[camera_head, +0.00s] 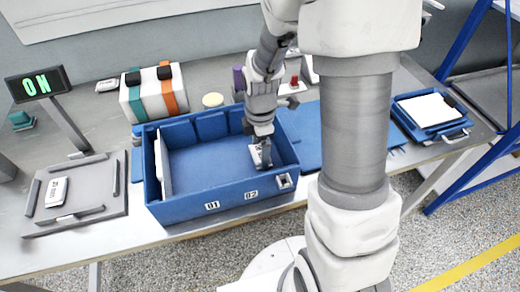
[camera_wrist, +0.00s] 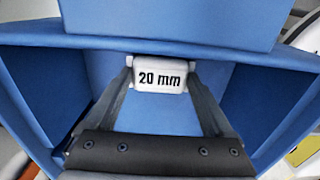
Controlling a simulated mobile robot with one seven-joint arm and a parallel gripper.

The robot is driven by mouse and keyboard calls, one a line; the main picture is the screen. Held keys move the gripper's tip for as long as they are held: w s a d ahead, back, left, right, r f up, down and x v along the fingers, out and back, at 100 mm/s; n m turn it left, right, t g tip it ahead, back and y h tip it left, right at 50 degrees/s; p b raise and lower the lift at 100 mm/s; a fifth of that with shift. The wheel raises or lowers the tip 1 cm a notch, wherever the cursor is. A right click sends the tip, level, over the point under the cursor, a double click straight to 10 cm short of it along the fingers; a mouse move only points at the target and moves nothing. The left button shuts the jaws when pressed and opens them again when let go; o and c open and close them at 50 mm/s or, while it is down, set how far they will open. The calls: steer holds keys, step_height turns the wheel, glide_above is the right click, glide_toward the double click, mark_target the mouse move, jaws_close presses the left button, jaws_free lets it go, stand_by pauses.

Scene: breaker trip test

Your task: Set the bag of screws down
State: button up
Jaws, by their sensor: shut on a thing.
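The bag of screws appears as a small white block marked "20 mm" (camera_wrist: 160,77) in the wrist view, between my fingertips. My gripper (camera_wrist: 160,76) is shut on it. In the head view my gripper (camera_head: 262,160) reaches down into the right part of the blue bin (camera_head: 212,192), with the white bag (camera_head: 257,155) at its fingertips. The bag is over the bin's floor; I cannot tell whether it touches it.
The blue bin has labels 01 and 02 on its front wall and a white panel (camera_head: 162,165) at its left. A grey tray (camera_head: 88,205) with a white item stands left. A green "ON" display (camera_head: 38,85) stands behind it. A blue clipboard tray (camera_head: 430,112) lies at right.

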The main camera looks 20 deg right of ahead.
mark_target(260, 153)
steer(key=shift+f, duration=0.1)
steer(key=o, duration=1.2)
steer(key=shift+c, duration=0.2)
step_height(260, 153, up, 12)
steer(key=p, duration=0.3)
steer(key=s+r+m+t, duration=0.5)
steer(key=s+r+m, duration=0.8)
steer(key=m, duration=0.5)
steer(key=shift+s+a+r+t, duration=0.3)
steer(key=shift+s+a+r, duration=0.1)
steer(key=shift+r, duration=0.25)
